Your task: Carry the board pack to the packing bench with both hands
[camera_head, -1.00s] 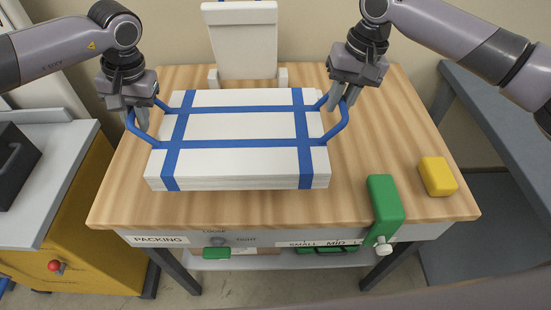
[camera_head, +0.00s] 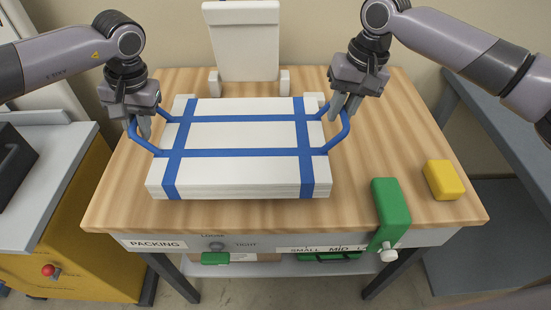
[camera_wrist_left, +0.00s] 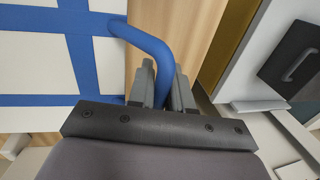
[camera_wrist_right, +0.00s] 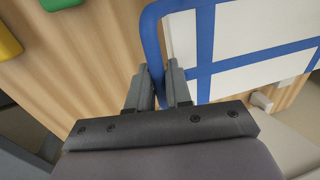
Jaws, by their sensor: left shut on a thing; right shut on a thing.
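The board pack (camera_head: 240,134) is a white stack of boards with blue straps and a blue loop handle on each side. In the head view it is over the wooden top of the packing bench (camera_head: 430,213); I cannot tell whether it touches the top. My left gripper (camera_head: 142,128) is shut on the left blue handle, which also shows in the left wrist view (camera_wrist_left: 150,42). My right gripper (camera_head: 343,107) is shut on the right blue handle, which also shows in the right wrist view (camera_wrist_right: 151,42). The pack looks level.
A green clamp-like block (camera_head: 390,206) with a white knob is at the bench's front right edge. A yellow block (camera_head: 443,180) lies right of it. A white upright panel (camera_head: 243,45) stands behind the pack. A yellow cabinet (camera_head: 62,225) is at left, a grey table (camera_head: 490,225) at right.

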